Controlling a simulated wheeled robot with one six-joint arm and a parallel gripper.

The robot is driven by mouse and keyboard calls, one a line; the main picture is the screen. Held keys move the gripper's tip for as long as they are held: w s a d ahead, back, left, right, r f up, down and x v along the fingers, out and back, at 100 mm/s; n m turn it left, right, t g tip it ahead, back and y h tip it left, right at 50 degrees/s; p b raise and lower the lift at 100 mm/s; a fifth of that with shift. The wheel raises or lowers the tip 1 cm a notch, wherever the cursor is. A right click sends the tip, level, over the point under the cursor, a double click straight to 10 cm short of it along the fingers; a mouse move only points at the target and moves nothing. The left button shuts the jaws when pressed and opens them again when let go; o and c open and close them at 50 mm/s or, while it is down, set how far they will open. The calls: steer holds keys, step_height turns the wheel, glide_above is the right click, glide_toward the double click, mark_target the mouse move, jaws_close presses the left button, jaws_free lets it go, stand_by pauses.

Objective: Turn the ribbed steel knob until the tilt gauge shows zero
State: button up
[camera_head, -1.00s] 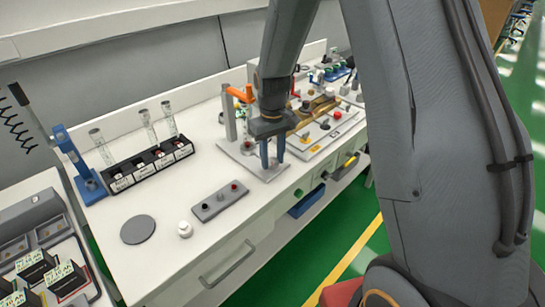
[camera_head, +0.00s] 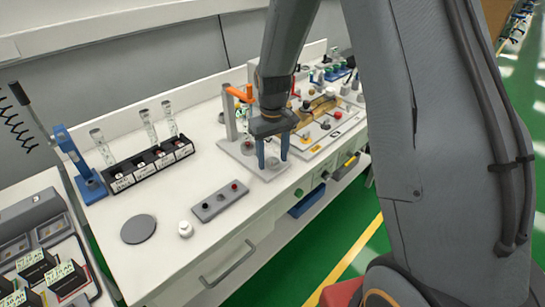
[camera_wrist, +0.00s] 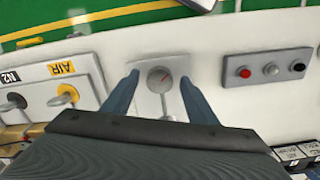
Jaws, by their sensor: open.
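My gripper (camera_head: 273,162) is open, pointing down over a light grey plate (camera_head: 233,151) on the white bench. A pale stem-like part (camera_wrist: 164,105) runs from the dial towards my gripper body. I cannot make out the ribbed steel knob for sure; my gripper body hides part of the plate. Nothing is visibly held.
An upright post with an orange lever (camera_head: 238,94) stands close left of my gripper. A panel with yellow labels (camera_head: 318,130) lies to the right.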

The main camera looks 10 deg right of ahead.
mark_target(273, 161)
step_height(273, 161, up, 8)
steer(key=shift+f+b, duration=0.1)
steer(key=shift+b, duration=0.8)
steer(key=s+d+m+t, duration=0.1)
steer(key=s+d+m, duration=0.2)
steer(key=s, duration=1.6)
steer(key=shift+s+d+f, duration=0.25)
steer(key=shift+f, duration=0.1)
